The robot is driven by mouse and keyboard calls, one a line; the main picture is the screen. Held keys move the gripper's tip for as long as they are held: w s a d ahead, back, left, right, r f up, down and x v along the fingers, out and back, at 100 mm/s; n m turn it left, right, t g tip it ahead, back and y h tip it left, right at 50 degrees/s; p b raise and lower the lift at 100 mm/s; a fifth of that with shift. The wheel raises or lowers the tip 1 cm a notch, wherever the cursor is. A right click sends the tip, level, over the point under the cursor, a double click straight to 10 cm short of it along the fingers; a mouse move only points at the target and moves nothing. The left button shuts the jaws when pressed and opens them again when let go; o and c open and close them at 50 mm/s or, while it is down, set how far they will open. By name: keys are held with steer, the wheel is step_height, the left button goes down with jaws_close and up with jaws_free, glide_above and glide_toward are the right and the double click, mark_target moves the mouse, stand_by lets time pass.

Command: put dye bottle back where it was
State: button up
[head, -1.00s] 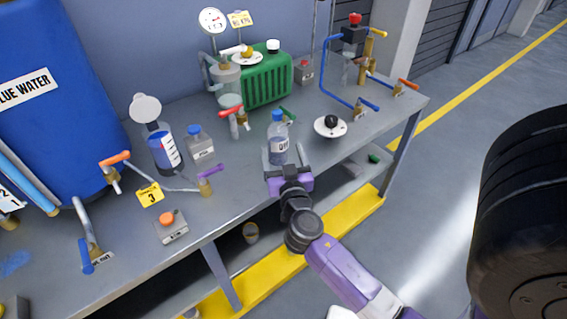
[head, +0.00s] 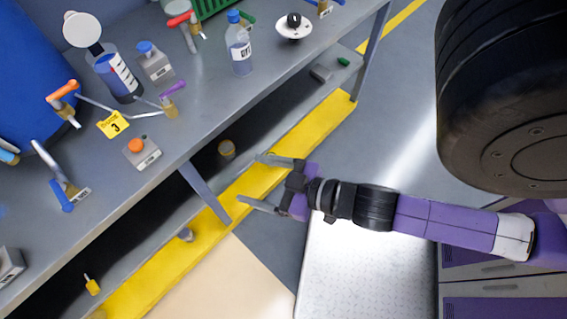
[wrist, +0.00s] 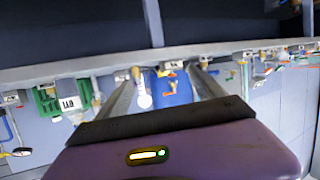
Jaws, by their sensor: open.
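The dye bottle (head: 239,52), clear with a blue cap and a white label, stands upright on the grey bench near its front edge, at the top of the head view. A labelled bottle that looks like it shows upside down at the left of the wrist view (wrist: 68,103). My gripper (head: 251,178) is open and empty, in front of the bench and well apart from the bottle. Its two fingers point left, towards the yellow lower rail.
A large tyre (head: 510,90) is at right.

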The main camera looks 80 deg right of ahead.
steer(key=s+a+r+n+t+y, duration=0.1)
steer(key=s+a+r+y, duration=0.1)
steer(key=s+a+r, duration=0.4)
steer(key=shift+s+r, duration=0.35)
steer(key=shift+r, duration=0.25)
stand_by(0.5)
